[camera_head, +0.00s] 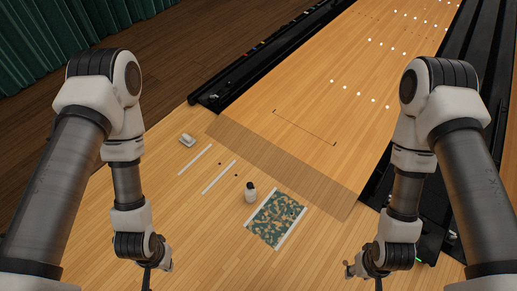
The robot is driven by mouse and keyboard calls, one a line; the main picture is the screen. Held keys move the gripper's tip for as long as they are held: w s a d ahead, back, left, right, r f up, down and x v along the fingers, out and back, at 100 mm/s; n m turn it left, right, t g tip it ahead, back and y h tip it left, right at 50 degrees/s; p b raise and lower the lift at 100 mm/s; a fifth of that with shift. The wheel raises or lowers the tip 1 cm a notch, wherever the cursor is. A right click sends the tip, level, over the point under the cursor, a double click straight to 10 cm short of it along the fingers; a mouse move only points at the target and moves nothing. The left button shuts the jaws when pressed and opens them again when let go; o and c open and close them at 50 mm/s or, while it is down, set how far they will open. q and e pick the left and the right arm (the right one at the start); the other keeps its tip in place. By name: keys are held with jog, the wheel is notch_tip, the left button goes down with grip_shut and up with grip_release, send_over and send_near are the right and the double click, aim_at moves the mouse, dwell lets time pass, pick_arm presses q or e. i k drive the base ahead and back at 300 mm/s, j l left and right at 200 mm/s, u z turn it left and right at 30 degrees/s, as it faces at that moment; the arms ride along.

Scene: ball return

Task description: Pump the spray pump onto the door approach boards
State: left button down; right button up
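A small white bottle with a dark top (251,192), which looks like the spray pump, stands upright on the light wood floor in the middle. It is beside a green and tan patterned panel with white side strips (261,238). I cannot tell which surface is the door approach boards. My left gripper (147,285) is at the bottom edge, left of the bottle and apart from it. My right gripper (364,281) is at the bottom edge, right of the panel. Both grippers are partly cut off, and their finger state is unclear.
Two white strips (219,177) and small dark dots lie on the floor left of the bottle. A small white object (187,140) lies farther left. A darker floor band (285,168) crosses before the lane (345,70). Black gutters (270,60) flank the lane.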

aim_at(250, 185)
jog(key=i+l, duration=0.25)
jog(key=i, duration=0.2)
jog(key=i+l+u, duration=0.1)
jog(key=i+l, duration=0.2)
jog(key=i, duration=0.15)
